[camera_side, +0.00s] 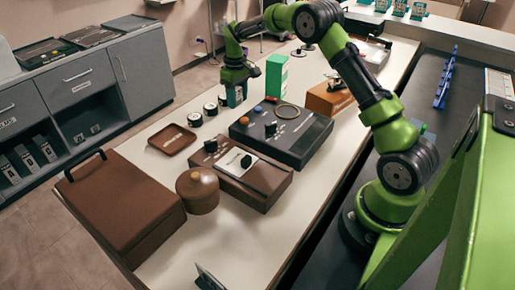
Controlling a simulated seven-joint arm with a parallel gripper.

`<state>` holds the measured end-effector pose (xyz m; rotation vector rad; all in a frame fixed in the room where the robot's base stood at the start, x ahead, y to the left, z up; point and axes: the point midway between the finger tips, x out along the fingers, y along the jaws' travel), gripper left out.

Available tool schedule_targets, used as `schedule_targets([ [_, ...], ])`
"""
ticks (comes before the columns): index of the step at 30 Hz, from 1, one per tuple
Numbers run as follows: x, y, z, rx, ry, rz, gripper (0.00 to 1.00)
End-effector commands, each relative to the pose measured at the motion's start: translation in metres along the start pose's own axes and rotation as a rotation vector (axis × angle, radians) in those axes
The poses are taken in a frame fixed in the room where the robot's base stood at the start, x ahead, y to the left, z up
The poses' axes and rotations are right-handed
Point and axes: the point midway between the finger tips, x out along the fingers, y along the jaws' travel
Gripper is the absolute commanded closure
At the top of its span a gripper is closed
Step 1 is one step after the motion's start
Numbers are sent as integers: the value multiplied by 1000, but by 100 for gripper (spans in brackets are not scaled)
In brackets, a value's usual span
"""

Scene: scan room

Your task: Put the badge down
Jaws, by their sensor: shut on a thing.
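My gripper (234,86) is above the far-left part of the white table, pointing down. It is shut on a small teal and dark piece, apparently the badge (234,97); the fingers and the small size hide its details. I cannot tell whether its lower edge touches the table. The white table (318,215) runs from the front to the back of the view. A green box (276,76) stands upright just right of my gripper.
Several small dark round pieces (195,119) stand left of the gripper. A brown tray (172,139), a black control box (282,133), brown cases (125,208) and a round brown pot (198,190) occupy the table. An orange-brown box (328,98) stands to the right.

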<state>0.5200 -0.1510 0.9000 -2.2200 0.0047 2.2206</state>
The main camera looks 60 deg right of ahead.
Motion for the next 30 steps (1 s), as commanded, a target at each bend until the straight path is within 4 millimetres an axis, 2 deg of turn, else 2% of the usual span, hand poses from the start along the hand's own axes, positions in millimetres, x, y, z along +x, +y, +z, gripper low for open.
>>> schedule_targets([
  [9,38,-1,0,-2,-1,-1,81],
  [22,45,-1,0,-2,0,-1,81],
  [23,44,-1,0,-2,1,-1,47],
  [27,44,-1,0,-2,1,-1,26],
  [30,44,-1,0,-2,1,-1,26],
])
